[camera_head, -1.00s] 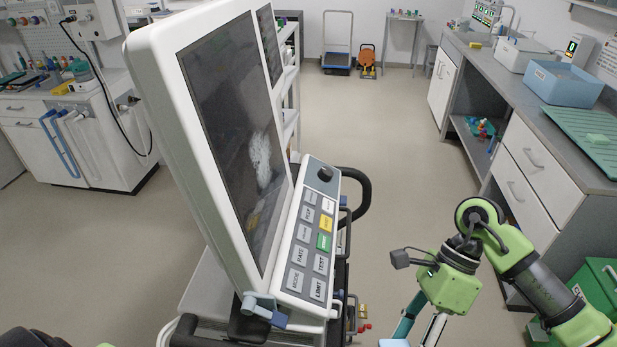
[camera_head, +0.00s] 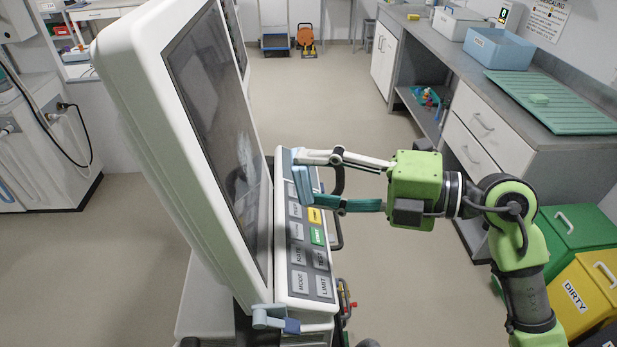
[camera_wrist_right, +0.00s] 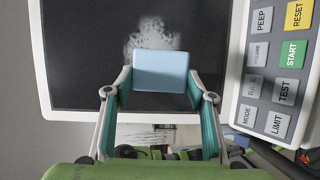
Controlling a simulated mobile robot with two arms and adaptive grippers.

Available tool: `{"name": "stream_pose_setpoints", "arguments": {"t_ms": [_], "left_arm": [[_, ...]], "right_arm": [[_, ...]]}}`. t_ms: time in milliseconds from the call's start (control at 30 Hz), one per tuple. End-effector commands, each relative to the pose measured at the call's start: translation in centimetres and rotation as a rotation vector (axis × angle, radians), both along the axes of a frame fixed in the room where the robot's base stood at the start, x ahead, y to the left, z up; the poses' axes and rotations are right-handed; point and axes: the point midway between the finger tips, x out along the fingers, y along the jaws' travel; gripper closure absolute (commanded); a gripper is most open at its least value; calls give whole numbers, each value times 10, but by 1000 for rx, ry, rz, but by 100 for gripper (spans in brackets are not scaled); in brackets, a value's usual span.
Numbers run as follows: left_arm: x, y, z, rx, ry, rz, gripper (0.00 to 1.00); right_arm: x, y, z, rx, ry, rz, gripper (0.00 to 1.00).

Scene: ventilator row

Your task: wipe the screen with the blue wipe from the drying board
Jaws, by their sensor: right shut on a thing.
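The monitor's dark screen (camera_head: 212,110) faces right in the head view, with a pale cloudy smudge (camera_head: 243,165) on its lower part. My right gripper (camera_head: 304,187) is shut on the blue wipe (camera_head: 297,186), a light blue block, and points left at the screen. The wipe appears a little apart from the glass, above the keypad panel. In the right wrist view the wipe (camera_wrist_right: 161,71) is between the fingertips and covers the lower part of the smudge (camera_wrist_right: 150,36). The green ribbed drying board (camera_head: 575,118) lies on the right counter. My left gripper does not show.
The keypad panel (camera_head: 297,262) juts out beside the screen, close below my right gripper. A dark handle rail (camera_head: 337,182) stands behind it. A green bin (camera_head: 575,225) and a yellow bin marked DIRTY (camera_head: 585,290) stand at right.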

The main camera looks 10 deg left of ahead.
Motion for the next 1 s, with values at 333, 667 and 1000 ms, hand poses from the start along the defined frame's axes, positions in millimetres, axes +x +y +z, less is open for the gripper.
{"name": "stream_pose_setpoints", "arguments": {"t_ms": [333,667,1000], "left_arm": [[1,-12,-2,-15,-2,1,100],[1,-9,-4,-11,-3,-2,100],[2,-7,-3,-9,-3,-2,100]], "right_arm": [[-10,32,-5,0,1,4,67],[-16,53,-9,-2,0,3,67],[-17,55,-9,-2,1,3,67]]}}
